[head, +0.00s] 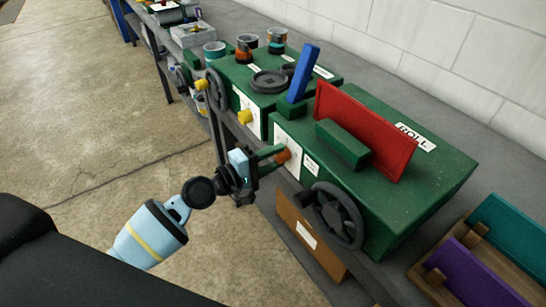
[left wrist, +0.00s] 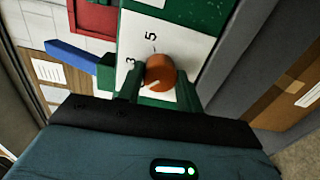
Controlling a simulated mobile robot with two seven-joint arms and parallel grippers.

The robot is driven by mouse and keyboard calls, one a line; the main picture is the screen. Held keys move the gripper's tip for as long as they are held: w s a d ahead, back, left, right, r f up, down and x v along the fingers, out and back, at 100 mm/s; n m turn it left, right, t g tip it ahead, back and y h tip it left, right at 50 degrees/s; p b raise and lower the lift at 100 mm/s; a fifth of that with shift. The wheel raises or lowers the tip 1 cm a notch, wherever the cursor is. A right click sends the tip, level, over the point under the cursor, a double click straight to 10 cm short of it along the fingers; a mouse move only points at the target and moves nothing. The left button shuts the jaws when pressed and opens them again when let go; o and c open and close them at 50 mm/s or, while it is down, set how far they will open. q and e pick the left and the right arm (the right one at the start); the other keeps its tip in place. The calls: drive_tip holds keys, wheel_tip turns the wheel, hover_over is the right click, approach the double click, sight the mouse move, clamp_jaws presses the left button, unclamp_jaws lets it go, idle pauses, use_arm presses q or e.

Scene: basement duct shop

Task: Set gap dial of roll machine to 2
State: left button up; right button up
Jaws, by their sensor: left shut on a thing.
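The roll machine (head: 385,180) is a green box labelled ROLL, standing on the bench. Its gap dial is an orange-brown knob (head: 284,156) on a white plate on the machine's front face. In the left wrist view the knob (left wrist: 160,70) sits between the green fingers of my left gripper (left wrist: 158,88), which is shut on it. The numbers 3 and 5 show on the plate (left wrist: 180,45); other numbers are hidden. My right gripper is not in view.
A dark handwheel (head: 338,214) stands out from the machine just right of the dial. A red plate (head: 365,130) stands on top. Another green machine with yellow knobs (head: 245,117) is to the left. A wooden tray (head: 432,270) lies at right. The floor in front is clear.

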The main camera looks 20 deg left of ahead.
use_arm(q)
drive_tip(key=shift+n, duration=1.2)
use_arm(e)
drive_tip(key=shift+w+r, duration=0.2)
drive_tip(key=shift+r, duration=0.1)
use_arm(q)
drive_tip(key=o, duration=1)
drive_tip(key=b+v, duration=0.1)
drive_tip(key=v, duration=0.6)
drive_tip(key=shift+s+a, duration=0.3)
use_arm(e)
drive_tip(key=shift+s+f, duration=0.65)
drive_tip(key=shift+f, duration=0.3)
